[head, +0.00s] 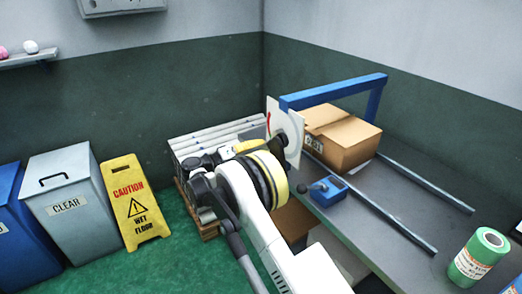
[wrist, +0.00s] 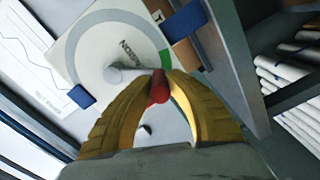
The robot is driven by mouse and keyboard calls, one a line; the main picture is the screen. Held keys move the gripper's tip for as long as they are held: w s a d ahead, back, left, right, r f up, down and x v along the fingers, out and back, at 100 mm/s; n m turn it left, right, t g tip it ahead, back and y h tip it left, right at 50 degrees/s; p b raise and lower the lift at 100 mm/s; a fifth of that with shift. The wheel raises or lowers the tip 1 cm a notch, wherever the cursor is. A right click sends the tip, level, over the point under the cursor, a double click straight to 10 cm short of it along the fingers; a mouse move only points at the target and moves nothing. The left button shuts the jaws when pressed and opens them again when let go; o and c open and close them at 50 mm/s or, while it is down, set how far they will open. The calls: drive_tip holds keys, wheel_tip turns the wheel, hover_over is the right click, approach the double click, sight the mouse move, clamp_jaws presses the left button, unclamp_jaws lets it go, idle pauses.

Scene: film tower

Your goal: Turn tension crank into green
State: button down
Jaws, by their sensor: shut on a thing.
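The tension dial is a pale plate (wrist: 95,40) with a grey arc and a green segment (wrist: 166,59) at its right side in the wrist view. The tension crank (wrist: 128,74) is a light grey arm running right from its hub, with a red knob (wrist: 158,92) at its end. My gripper (wrist: 160,80) has its yellow fingers shut on the red knob. The crank's end lies close to the green segment's lower end; the fingertips hide the exact overlap. In the head view the plate (head: 291,137) stands upright beyond my arm, which hides the crank.
A blue frame (head: 335,91) and a cardboard box (head: 341,139) stand by the plate on the grey bench (head: 400,210). A small blue box with a lever (head: 328,191) and a green roll (head: 478,257) are nearer. A yellow wet-floor sign (head: 134,202) stands left.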

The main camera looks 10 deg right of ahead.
drive_tip(key=shift+w+r, duration=0.1)
idle(0.3)
drive_tip(key=c, duration=1.3)
unclamp_jaws()
drive_tip(key=shift+o, duration=0.2)
drive_tip(key=shift+a, duration=0.1)
drive_tip(key=v, duration=1.2)
drive_tip(key=shift+r, duration=0.15)
